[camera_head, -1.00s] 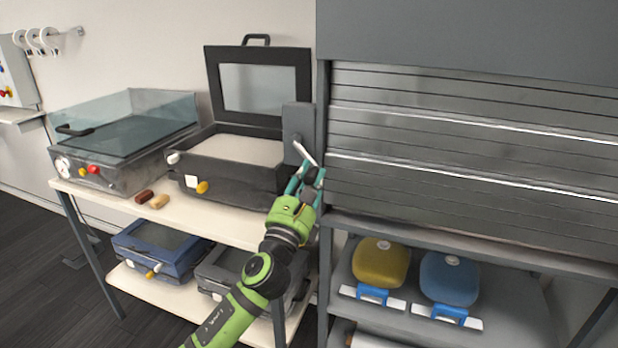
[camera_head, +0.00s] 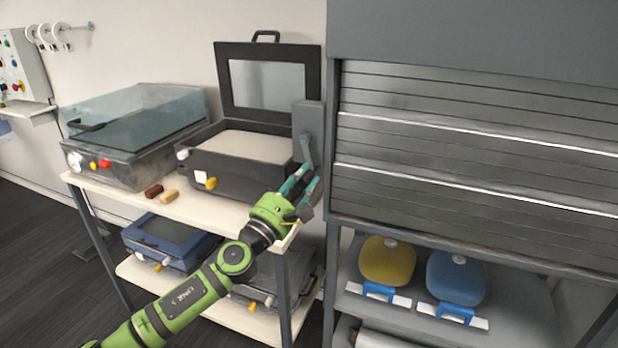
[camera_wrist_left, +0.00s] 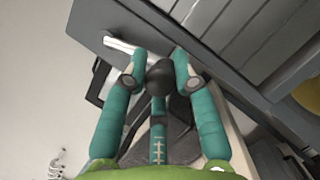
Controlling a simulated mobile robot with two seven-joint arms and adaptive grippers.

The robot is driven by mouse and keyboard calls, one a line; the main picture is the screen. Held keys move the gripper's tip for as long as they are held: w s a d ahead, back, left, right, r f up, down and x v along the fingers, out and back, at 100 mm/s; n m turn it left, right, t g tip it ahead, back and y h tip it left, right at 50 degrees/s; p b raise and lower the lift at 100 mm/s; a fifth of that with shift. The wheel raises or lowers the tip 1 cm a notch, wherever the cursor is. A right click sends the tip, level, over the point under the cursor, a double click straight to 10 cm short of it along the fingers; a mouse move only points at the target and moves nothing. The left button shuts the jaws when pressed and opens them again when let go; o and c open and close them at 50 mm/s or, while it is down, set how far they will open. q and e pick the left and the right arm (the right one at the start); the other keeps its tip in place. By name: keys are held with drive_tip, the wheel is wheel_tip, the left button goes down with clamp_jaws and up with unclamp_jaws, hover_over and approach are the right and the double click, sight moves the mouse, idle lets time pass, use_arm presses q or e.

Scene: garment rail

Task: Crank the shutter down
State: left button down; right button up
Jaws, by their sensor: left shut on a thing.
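The grey slatted shutter (camera_head: 480,140) fills the upper part of the cabinet at the right, its slats reaching down to the shelf ledge. The crank (camera_head: 306,150) is mounted on a grey box (camera_head: 309,118) at the cabinet's left side. Its arm hangs downward in the head view. My left gripper (camera_head: 303,184) is shut on the crank's dark knob (camera_wrist_left: 159,74), which sits between the teal fingers in the wrist view. The fingers partly hide the knob in the head view. My right gripper is not in view.
A bench (camera_head: 225,218) with an open black-lidded case (camera_head: 240,160) and a glass-lidded box (camera_head: 135,135) stands left of the crank, close to my left arm. Yellow (camera_head: 387,262) and blue (camera_head: 456,278) rounded items sit on the shelf below the shutter.

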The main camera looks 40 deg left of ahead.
use_arm(q)
drive_tip(key=shift+s+a+f+m+g+h, duration=0.15)
drive_tip(key=shift+a+m+h, duration=0.3)
drive_tip(key=shift+m, duration=0.45)
drive_tip(key=shift+s+a+f+m+g+h, duration=0.15)
drive_tip(key=shift+a+f+m+h, duration=0.1)
drive_tip(key=shift+m+h, duration=0.5)
drive_tip(key=shift+w+y, duration=0.1)
drive_tip(key=shift+y, duration=0.2)
drive_tip(key=c, duration=1.1)
unclamp_jaws()
drive_tip(key=shift+o, duration=0.2)
drive_tip(key=shift+r, duration=0.15)
drive_tip(key=v, duration=1.2)
